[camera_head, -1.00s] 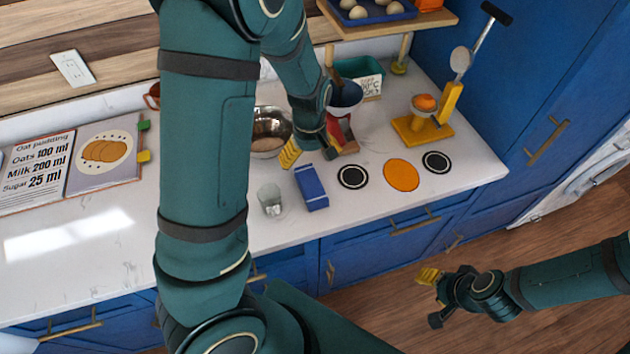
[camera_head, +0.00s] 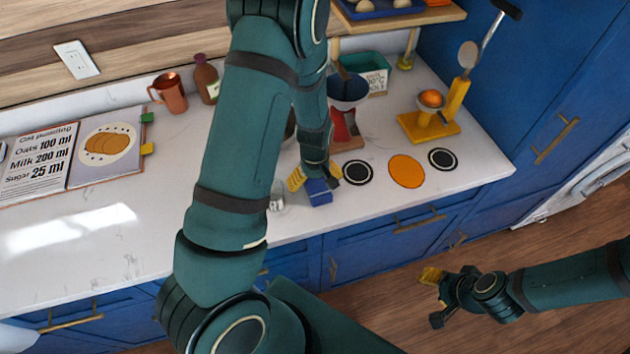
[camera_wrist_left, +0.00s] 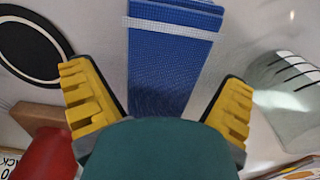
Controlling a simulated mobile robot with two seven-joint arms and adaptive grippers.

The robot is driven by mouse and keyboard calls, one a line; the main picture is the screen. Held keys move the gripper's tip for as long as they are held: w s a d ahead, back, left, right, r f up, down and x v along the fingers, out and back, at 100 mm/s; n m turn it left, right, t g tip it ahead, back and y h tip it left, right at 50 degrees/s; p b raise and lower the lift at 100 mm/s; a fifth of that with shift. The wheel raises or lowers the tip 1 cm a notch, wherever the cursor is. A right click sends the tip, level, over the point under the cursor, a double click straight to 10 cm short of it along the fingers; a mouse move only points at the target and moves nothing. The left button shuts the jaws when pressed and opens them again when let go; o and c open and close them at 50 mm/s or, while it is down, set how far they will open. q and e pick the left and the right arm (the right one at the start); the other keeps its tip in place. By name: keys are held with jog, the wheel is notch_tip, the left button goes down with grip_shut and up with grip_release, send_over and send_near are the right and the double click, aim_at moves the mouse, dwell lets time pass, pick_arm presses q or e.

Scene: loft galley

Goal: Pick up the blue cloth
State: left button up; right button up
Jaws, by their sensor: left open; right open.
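The blue cloth (camera_head: 319,194) lies folded on the white counter, below my left gripper (camera_head: 315,178). In the left wrist view the blue cloth (camera_wrist_left: 172,55) has a woven texture and a pale stripe near its far end. It lies between the two yellow fingers of my left gripper (camera_wrist_left: 160,108), with a gap on each side. Its near end is hidden behind the gripper body. My left gripper is open. My right gripper (camera_head: 432,298) is open and empty, out over the wooden floor in front of the cabinets.
A clear glass (camera_head: 277,200) stands just left of the cloth and also shows in the left wrist view (camera_wrist_left: 290,95). A black round coaster (camera_head: 357,172) lies to its right, beside an orange one (camera_head: 406,171). The counter's left side has free room.

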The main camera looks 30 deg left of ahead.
pick_arm(q)
jog(key=c, duration=1.3)
notch_tip(320, 180, up, 10)
jog(key=shift+r+p, duration=0.1)
jog(key=shift+p, duration=0.5)
jog(key=o, duration=0.5)
jog(key=c, duration=0.3)
jog(key=shift+c, duration=0.2)
jog(key=shift+d, duration=0.1)
